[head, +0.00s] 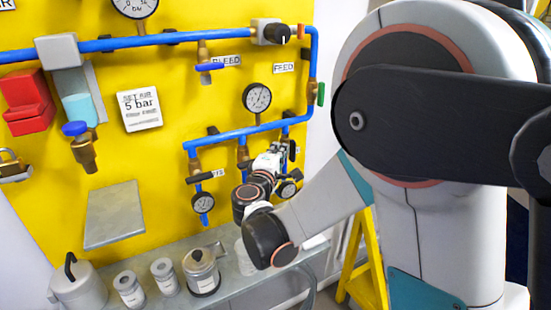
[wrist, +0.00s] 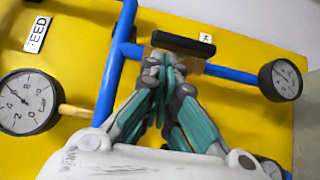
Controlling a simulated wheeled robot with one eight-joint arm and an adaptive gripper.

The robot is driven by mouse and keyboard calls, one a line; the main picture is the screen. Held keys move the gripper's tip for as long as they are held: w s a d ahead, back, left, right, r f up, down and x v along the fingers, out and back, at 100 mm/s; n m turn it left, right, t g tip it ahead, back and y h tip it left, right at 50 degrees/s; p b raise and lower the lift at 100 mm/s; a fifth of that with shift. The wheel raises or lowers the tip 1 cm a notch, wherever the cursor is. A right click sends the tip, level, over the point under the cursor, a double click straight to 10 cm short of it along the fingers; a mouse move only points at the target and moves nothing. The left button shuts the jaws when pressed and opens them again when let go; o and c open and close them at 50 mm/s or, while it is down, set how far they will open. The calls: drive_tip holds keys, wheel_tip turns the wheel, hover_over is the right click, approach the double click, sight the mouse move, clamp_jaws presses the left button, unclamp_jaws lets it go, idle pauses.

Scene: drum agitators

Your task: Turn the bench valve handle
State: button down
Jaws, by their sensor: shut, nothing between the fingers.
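A black bar handle (wrist: 183,43) sits on a brass valve on a blue pipe in the wrist view. My gripper (wrist: 163,62) is shut and empty, its fingertips at the left half of this handle, close to it or touching; I cannot tell which. In the head view my gripper (head: 278,149) is at the right end of the lower blue pipe, beside a dark handle (head: 293,150) that it partly hides. The label by this valve is too small to read, so I cannot confirm it is the bench valve.
A gauge (wrist: 30,102) and a second gauge (wrist: 280,80) flank my gripper. Another black handle (head: 206,177), a blue handle (head: 210,67) and a green handle (head: 321,93) are on the yellow panel (head: 180,90). Canisters (head: 202,272) stand on the grey bench (head: 235,285) below.

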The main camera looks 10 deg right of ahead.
drive_tip(key=shift+w+d, duration=0.1)
drive_tip(key=shift+w, duration=0.1)
drive_tip(key=shift+d+r+m+g+y+p, duration=0.25)
drive_tip(key=shift+r+m+g+y+p, duration=0.4)
drive_tip(key=shift+p, duration=0.75)
drive_tip(key=shift+d+r+m+g+p, duration=0.1)
drive_tip(key=shift+r+m+g+p, duration=0.05)
drive_tip(key=shift+m+g+p, duration=0.3)
drive_tip(key=shift+w+d+r+m+g+y+p, duration=0.15)
drive_tip(key=shift+d+r+m+g+y+p, duration=0.3)
drive_tip(key=shift+p, duration=0.6)
drive_tip(key=shift+w+d+r+m+g+y+p, duration=0.2)
drive_tip(key=shift+d+m+g+y+p, duration=0.25)
drive_tip(key=shift+m+y+p, duration=0.6)
drive_tip(key=shift+w+d+r+m+g+y+p, duration=0.15)
drive_tip(key=shift+d+m+g+y+p, duration=0.25)
drive_tip(key=shift+d+g+y+p, duration=0.25)
drive_tip(key=shift+w, duration=0.1)
